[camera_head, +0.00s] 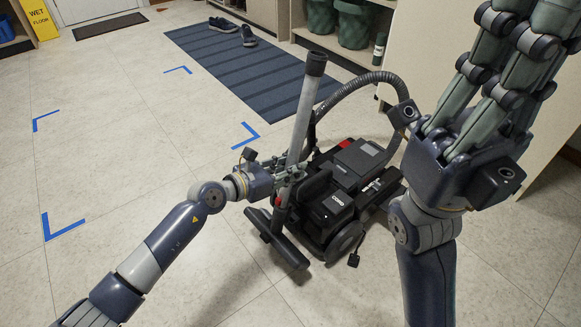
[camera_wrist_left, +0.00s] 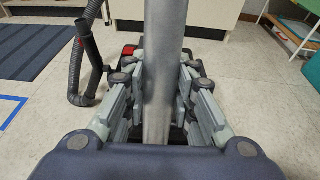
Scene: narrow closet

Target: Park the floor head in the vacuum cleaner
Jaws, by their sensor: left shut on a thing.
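The vacuum cleaner (camera_head: 350,187) is a black canister on wheels, standing on the tiled floor in the middle of the head view. The floor head (camera_head: 277,240) is a long dark bar at the lower end of a grey tube (camera_head: 309,105). It is beside the vacuum's left side; whether it touches the vacuum or floor I cannot tell. My left gripper (camera_head: 288,174) is shut on the tube, which stands tilted slightly. In the left wrist view the tube (camera_wrist_left: 164,60) runs between the fingers. My right gripper (camera_head: 490,85) is raised at the right, its fingers pointing up, apart from the vacuum.
The ribbed hose (camera_head: 362,82) arches from the vacuum and also hangs in the left wrist view (camera_wrist_left: 77,65). Blue tape corners (camera_head: 62,228) mark the floor at left. A striped mat (camera_head: 250,65) with shoes (camera_head: 232,28) lies behind. A cabinet stands at right.

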